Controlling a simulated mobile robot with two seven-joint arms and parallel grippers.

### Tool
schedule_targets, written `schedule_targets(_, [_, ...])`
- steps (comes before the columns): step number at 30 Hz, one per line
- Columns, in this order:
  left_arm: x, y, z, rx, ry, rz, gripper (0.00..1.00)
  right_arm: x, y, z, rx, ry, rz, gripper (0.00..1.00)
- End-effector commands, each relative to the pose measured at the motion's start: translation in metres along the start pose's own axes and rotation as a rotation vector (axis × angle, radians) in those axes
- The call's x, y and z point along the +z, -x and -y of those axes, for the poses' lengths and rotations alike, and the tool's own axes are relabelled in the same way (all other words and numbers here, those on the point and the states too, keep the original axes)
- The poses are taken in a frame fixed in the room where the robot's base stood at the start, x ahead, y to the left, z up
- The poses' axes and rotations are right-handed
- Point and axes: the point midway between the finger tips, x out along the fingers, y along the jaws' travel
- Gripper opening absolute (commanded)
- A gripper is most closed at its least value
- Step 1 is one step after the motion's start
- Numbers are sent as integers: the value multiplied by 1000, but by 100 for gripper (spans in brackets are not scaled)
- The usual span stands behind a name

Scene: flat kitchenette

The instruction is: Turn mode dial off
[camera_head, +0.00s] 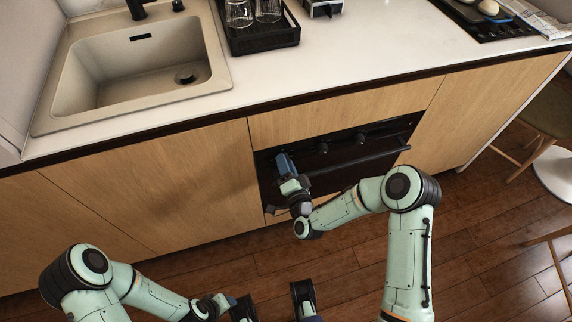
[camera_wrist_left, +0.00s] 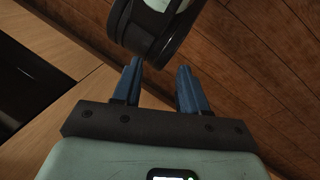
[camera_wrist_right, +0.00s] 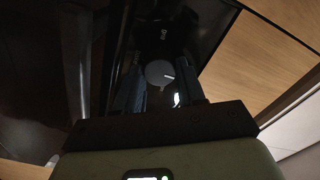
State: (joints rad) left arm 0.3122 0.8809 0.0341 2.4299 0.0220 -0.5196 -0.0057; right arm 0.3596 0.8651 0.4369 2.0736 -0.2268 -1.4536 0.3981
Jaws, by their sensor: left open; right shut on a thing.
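The black oven (camera_head: 345,172) is set in the wooden cabinet front, with its dials along the top edge. My right gripper (camera_head: 284,162) is at the left end of this panel. In the right wrist view, a round dark dial (camera_wrist_right: 160,72) with a pale pointer mark sits between the fingers of the right gripper (camera_wrist_right: 158,92), which is shut on it. I take it as the mode dial; its label is not readable. My left gripper (camera_wrist_left: 158,82) is open and empty in the left wrist view, away from the oven, with part of my own arm beyond its fingertips.
Other knobs (camera_head: 322,147) stand on the panel right of my gripper. The oven handle (camera_head: 375,158) runs below them. The counter (camera_head: 350,55) overhangs above, with a sink (camera_head: 140,65) and a black rack with glasses (camera_head: 262,38). A stool (camera_head: 545,115) stands at the right.

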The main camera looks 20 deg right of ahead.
Motion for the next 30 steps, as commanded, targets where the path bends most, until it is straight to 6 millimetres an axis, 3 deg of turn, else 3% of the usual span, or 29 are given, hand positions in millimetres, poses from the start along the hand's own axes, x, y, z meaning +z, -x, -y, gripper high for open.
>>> schedule_targets(6, [0,0,0,0,0,0,43,-2,0,-1,2,4,-3,9])
schedule_targets(7, [0,0,0,0,0,0,43,-1,0,-1,2,3,-3,46])
schedule_targets(9, [0,0,0,0,0,0,43,-1,0,-1,2,3,-3,64])
schedule_targets(20, [1,1,0,0,0,2,43,0,4,0,1,0,1,64])
schedule_targets(23, [3,3,-1,1,-1,9,43,0,16,0,2,0,2,64])
schedule_targets(30, [12,9,-3,2,-3,33,43,0,68,-1,5,-1,4,64])
